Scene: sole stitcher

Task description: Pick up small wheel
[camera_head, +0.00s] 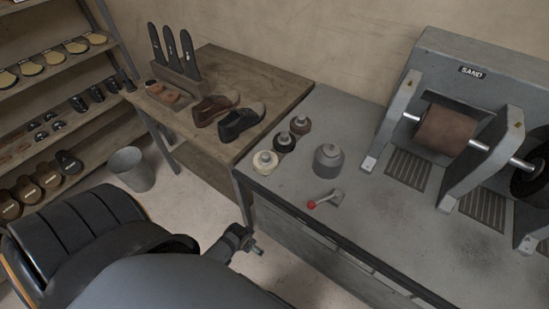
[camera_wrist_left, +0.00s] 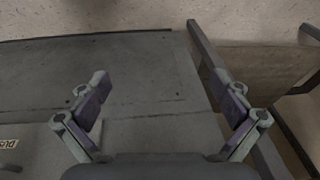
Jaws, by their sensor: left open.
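No part is plainly marked as the small wheel. Small round spool-like parts stand on the grey bench (camera_head: 400,235): a cream one (camera_head: 265,162), a black one (camera_head: 285,142) and a brown one (camera_head: 300,124). A larger grey knobbed cylinder (camera_head: 328,160) stands to their right. My left gripper (camera_head: 245,243) is low in front of the bench's left front corner, apart from these parts. In the left wrist view its two fingers (camera_wrist_left: 165,98) are spread with nothing between them. My right gripper is not in view.
A red-knobbed lever (camera_head: 312,205) lies near the bench's front edge. A sanding machine (camera_head: 445,130) fills the right. A wooden table (camera_head: 250,85) with shoes (camera_head: 240,122) adjoins at left. A bucket (camera_head: 131,169) stands on the floor.

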